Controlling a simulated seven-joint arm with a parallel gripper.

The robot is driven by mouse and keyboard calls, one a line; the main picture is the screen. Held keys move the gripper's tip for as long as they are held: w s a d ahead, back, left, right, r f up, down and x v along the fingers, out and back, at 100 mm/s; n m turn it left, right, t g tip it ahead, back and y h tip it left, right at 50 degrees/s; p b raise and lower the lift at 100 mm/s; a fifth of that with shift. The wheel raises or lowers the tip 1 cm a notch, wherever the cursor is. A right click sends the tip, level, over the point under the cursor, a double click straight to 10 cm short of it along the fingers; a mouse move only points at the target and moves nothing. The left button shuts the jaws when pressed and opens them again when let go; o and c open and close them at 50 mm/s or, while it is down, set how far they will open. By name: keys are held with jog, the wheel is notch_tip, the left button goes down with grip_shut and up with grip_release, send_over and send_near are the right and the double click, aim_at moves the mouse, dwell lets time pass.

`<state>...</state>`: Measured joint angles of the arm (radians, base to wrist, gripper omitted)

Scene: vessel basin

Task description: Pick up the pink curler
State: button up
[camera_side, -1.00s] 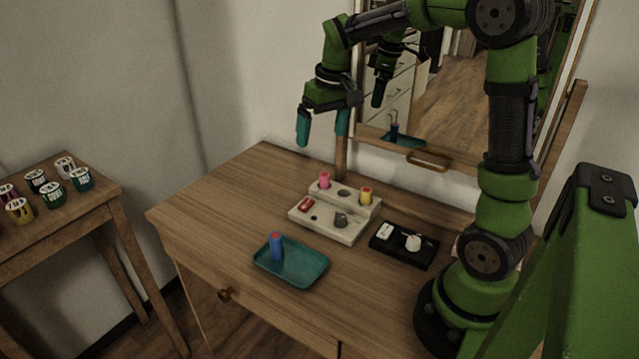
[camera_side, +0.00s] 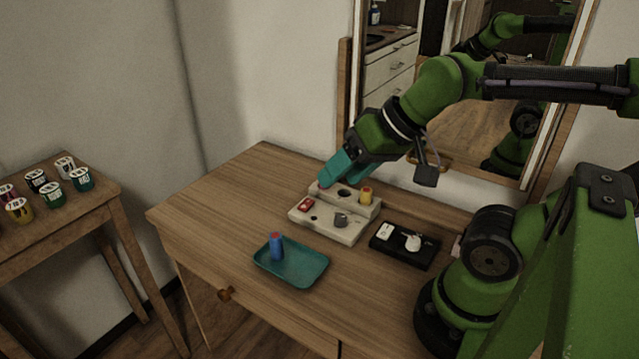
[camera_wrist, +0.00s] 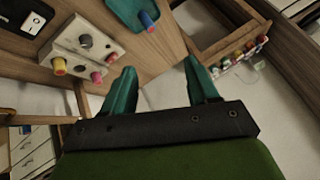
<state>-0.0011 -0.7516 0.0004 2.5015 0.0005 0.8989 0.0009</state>
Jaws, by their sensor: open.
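The pink curler (camera_wrist: 96,77) stands in the raised back row of the white holder (camera_side: 352,230). In the side view it is mostly hidden behind my gripper's fingers. My gripper (camera_side: 328,180) is tilted, with its teal fingers reaching down-left to the curler's end of the holder. In the wrist view my gripper (camera_wrist: 161,64) is open and empty. There the pink curler lies just left of the left finger, not between the fingers. The white holder (camera_wrist: 68,47) also shows there.
A yellow curler (camera_side: 366,195) stands in the same back row. A red piece (camera_side: 305,204) and a grey knob (camera_side: 340,220) are on the holder's front. A teal tray (camera_side: 309,275) bears a blue curler (camera_side: 277,248). A black tray (camera_side: 424,259) lies right; a mirror stands behind.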

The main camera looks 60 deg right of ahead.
jog(key=w+d+f+m+g+h, duration=0.1)
jog(key=w+d+g+h, duration=0.1)
jog(key=w+d, duration=0.65)
jog(key=w+d+f+m+g+h, duration=0.25)
jog(key=w+d, duration=0.25)
jog(key=d, duration=0.6)
jog(key=shift+n+y, duration=0.35)
jog(key=shift+y, duration=0.1)
jog(key=x, duration=1)
jog(key=shift+d+f, duration=0.15)
jog(key=shift+d, duration=0.05)
jog(key=shift+w+a+x, duration=0.1)
jog(key=shift+w+x, duration=0.05)
jog(key=shift+x, duration=1.15)
jog(key=shift+w+a+x, duration=0.1)
jog(key=shift+w+x, duration=0.05)
jog(key=shift+x, duration=1.15)
grip_shut()
